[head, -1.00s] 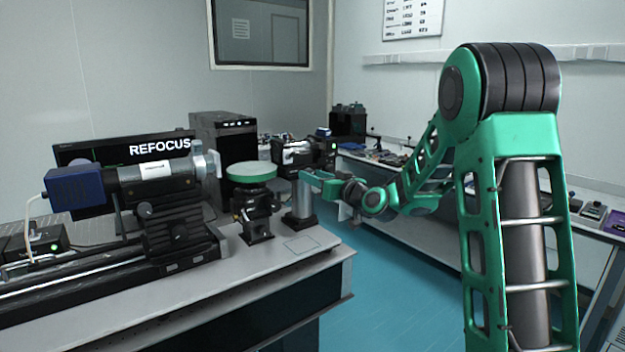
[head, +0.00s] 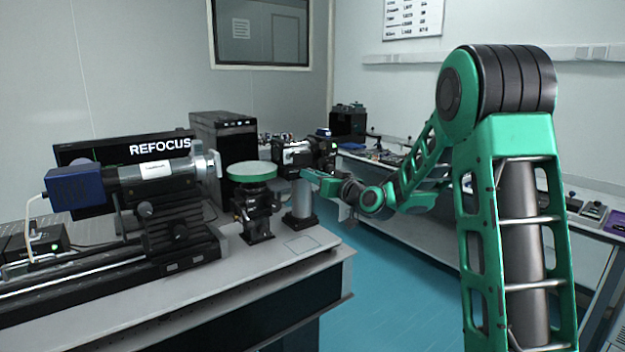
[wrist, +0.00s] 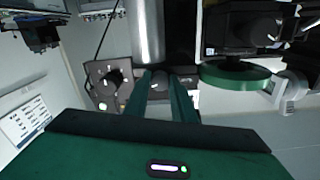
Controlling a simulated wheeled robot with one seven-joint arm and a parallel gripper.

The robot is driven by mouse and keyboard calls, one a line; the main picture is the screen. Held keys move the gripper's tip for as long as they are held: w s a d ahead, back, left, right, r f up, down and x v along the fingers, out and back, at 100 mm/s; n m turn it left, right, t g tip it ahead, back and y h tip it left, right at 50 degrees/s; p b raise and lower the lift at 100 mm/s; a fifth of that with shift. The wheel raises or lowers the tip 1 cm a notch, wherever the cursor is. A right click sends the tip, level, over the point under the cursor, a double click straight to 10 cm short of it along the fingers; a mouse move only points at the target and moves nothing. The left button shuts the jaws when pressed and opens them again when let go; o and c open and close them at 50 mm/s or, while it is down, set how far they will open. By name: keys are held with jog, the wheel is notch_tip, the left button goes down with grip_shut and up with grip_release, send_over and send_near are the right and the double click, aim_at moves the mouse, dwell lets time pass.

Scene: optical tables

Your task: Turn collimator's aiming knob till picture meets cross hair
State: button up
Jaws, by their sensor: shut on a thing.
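The collimator (head: 296,154), a dark instrument with a light front part, stands on a silver post (head: 301,200) near the right end of the optical table. My gripper (wrist: 166,74) reaches it from the right; in the head view its tip (head: 306,177) is small, at the collimator's lower side. In the wrist view the two dark green fingers are shut on a small dark knob (wrist: 160,82), mostly hidden between them. I cannot tell its angle. The monitor (head: 85,152) reads "REFOCUS"; the telescope covers most of its screen, and I see no picture or cross hair.
The telescope (head: 158,180) with a blue end sits on a rail at left. Blue floor (head: 375,290) is clear between the table and the side bench.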

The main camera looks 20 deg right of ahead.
jog(key=shift+d+m, duration=0.15)
jog(key=shift+m, duration=3.75)
jog(key=shift+f, duration=0.1)
jog(key=o, duration=1)
jog(key=shift+d, duration=0.1)
jog(key=shift+o, duration=0.3)
jog(key=v, duration=1)
jog(key=shift+s, duration=0.25)
